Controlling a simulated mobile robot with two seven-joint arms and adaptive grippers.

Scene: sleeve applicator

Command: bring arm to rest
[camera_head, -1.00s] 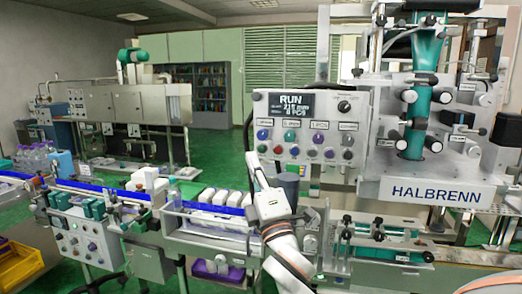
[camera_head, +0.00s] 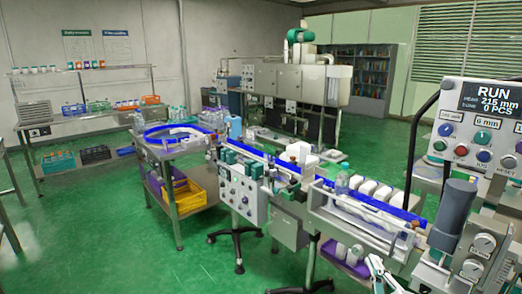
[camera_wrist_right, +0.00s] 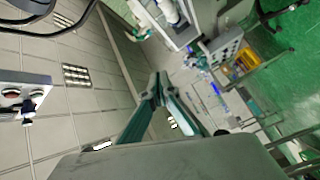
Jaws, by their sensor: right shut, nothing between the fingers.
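My right gripper (camera_head: 376,268) shows at the bottom edge of the head view, right of centre, in front of the conveyor machine. Most of its arm is cut off by the frame. In the right wrist view the gripper's teal fingers (camera_wrist_right: 158,80) meet at their tips, with nothing between them. That view is tilted, with ceiling panels and lamps on the left and the green floor on the right. My left gripper is not in view.
The conveyor (camera_head: 378,214) with white boxes and a bottle stands close to my right gripper. The control panel (camera_head: 478,125) reading RUN and a dark cylinder (camera_head: 453,213) are at right. A shelf bench (camera_head: 85,120) stands far left. The green floor (camera_head: 120,240) at left is clear.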

